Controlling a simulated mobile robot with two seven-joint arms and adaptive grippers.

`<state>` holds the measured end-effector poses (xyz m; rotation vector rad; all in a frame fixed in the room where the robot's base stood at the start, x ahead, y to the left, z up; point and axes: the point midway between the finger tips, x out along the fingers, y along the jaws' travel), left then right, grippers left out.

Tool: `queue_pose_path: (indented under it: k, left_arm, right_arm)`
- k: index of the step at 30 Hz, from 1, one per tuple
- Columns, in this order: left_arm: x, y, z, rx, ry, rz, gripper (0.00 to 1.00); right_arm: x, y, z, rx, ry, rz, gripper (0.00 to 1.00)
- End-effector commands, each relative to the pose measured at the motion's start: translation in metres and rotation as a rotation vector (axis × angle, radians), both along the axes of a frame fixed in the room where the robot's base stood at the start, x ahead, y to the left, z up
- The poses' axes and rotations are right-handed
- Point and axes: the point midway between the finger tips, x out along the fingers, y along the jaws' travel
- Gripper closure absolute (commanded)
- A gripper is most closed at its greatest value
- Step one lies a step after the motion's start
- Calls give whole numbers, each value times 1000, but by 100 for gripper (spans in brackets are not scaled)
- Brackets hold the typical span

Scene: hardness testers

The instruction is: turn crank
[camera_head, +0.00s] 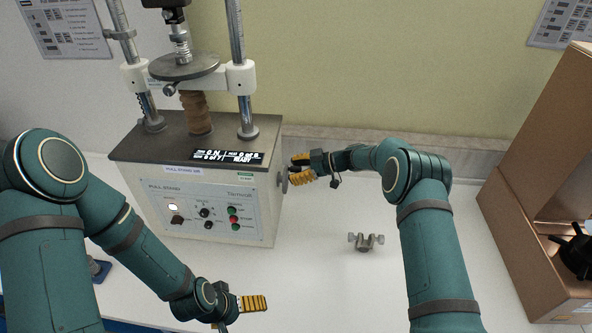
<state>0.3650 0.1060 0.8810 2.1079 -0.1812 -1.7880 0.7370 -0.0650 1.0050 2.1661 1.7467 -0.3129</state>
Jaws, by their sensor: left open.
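The crank (282,180) is a small grey part on the right side wall of the white tester (195,195). My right gripper (297,169) is at the crank, its two yellow-padded fingers apart, one above the other, with their tips close to the side wall. Something dark shows between these fingers, but I cannot tell whether they grip the crank handle. My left gripper (252,304) is low in front of the tester, open and away from the crank. One of its fingers shows clearly; the other is partly hidden.
A small metal wing-shaped part (366,242) lies on the white table (320,275). A brown box (540,180) stands at the right. The table's middle is mostly clear.

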Motion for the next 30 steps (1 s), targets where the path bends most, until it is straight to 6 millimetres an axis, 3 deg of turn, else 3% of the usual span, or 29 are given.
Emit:
queue_pose_path:
  k: [8,21,30]
  left_arm:
    - [0,0,0,0,0,0,0]
    - [0,0,0,0,0,0,0]
    - [0,0,0,0,0,0,0]
  right_arm:
    - [-1,-8,4,0,-2,-2,49]
    - [-19,-82,35,-2,-2,-3,49]
    - [-26,-107,45,0,-1,0,49]
